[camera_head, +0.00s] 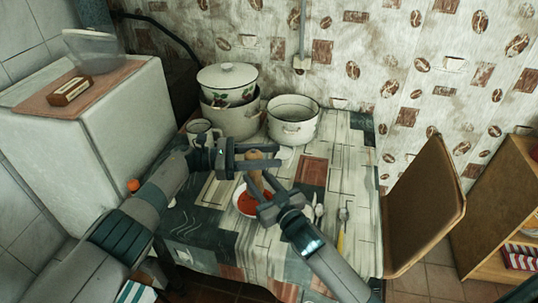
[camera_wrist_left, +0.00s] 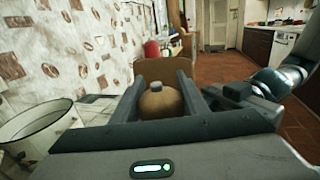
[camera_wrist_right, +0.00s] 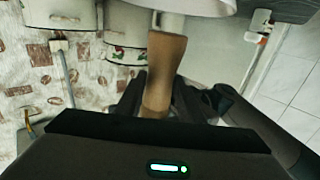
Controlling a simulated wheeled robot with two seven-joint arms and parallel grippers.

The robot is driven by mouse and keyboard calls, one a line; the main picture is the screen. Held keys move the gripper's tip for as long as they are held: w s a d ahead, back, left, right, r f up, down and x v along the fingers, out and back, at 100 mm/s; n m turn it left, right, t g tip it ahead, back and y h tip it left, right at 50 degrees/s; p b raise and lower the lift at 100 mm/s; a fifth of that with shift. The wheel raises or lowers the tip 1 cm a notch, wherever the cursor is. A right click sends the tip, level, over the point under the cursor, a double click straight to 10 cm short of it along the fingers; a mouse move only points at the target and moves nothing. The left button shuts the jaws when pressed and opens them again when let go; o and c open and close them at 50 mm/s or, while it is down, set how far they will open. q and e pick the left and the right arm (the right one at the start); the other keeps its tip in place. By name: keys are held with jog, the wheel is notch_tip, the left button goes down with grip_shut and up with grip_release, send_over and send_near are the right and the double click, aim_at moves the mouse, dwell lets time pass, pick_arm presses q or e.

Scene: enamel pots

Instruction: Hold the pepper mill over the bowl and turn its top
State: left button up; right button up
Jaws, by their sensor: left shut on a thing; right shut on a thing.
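The wooden pepper mill (camera_head: 255,172) stands roughly upright between my two grippers. My left gripper (camera_head: 255,160) is shut on its rounded top, which shows with a small metal knob in the left wrist view (camera_wrist_left: 160,103). My right gripper (camera_head: 267,196) is shut on the mill lower down; the tan body shows in the right wrist view (camera_wrist_right: 165,65). The white bowl (camera_head: 239,205) with red contents sits on the table just below, partly hidden by my right gripper. The mill's lower end is hidden in the head view.
A lidded pot stacked on another (camera_head: 228,118), an open white pot (camera_head: 293,126) and a mug (camera_head: 200,131) stand at the table's back. Cutlery (camera_head: 342,232) lies right of the bowl. A chair (camera_head: 428,205) stands at the right, a white cabinet (camera_head: 130,125) at the left.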

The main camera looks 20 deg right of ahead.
dwell(0.4)
pick_arm(q)
jog(key=o, duration=1.1)
jog(key=shift+a, duration=0.1)
jog(key=v, duration=1.1)
jog(key=shift+w+a, duration=0.25)
jog(key=shift+a, duration=0.1)
